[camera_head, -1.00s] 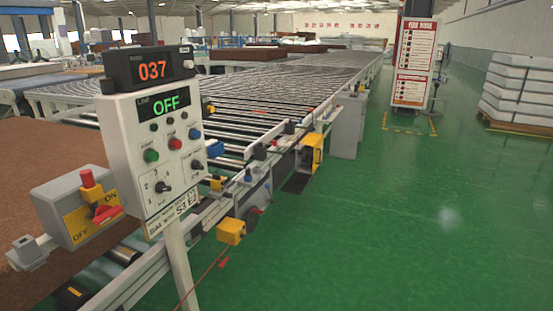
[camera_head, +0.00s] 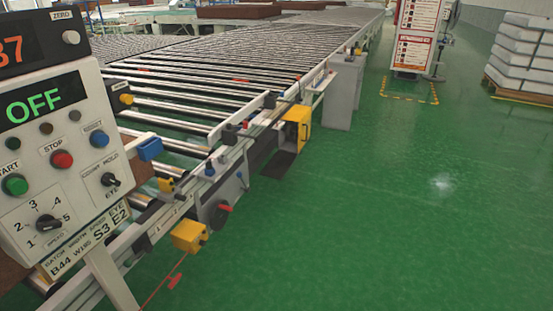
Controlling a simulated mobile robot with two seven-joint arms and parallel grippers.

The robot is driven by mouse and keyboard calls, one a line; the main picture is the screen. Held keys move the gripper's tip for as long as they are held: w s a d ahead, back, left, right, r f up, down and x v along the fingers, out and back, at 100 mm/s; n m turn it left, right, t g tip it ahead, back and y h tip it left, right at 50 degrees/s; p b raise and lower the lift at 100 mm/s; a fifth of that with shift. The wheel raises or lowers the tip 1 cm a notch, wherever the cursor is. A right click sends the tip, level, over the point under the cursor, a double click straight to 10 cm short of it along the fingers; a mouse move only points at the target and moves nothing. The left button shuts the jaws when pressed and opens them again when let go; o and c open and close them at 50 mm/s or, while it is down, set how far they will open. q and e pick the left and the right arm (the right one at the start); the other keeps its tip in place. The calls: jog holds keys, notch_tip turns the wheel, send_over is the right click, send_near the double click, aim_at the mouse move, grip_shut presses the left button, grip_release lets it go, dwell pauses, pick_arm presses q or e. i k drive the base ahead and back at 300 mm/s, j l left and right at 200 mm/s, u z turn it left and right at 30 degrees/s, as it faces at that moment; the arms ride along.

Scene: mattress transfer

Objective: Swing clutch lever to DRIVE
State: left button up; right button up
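No lever with a readable DRIVE mark shows, so I cannot tell for sure which part is the clutch lever. A dark round part with a small red handle (camera_head: 225,208) sits on the near side of the roller conveyor (camera_head: 185,97); its position marks are too small to read. Neither of my grippers is in view.
A control panel (camera_head: 72,155) reading OFF stands close at the left. Yellow boxes stick out along the conveyor side, one lower (camera_head: 188,236) with a red cord, one farther (camera_head: 297,127). Open green floor (camera_head: 380,220) lies to the right. Stacked mattresses (camera_head: 522,50) stand far right.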

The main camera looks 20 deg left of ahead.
aim_at(240, 174)
jog(key=i, duration=0.7)
jog(key=i+l+u, duration=0.1)
jog(key=i, duration=0.6)
jog(key=i+l+u, duration=0.1)
jog(key=i+u, duration=0.15)
jog(key=u, duration=0.15)
jog(key=i+l+u, duration=0.15)
jog(key=i+u, duration=0.15)
jog(key=u, duration=0.15)
jog(key=i+l+u, duration=0.2)
jog(key=u, duration=0.2)
jog(key=i+l+u, duration=0.15)
jog(key=l+u, duration=0.25)
jog(key=i+l+u, duration=0.15)
jog(key=l+u, duration=0.25)
jog(key=j, duration=0.1)
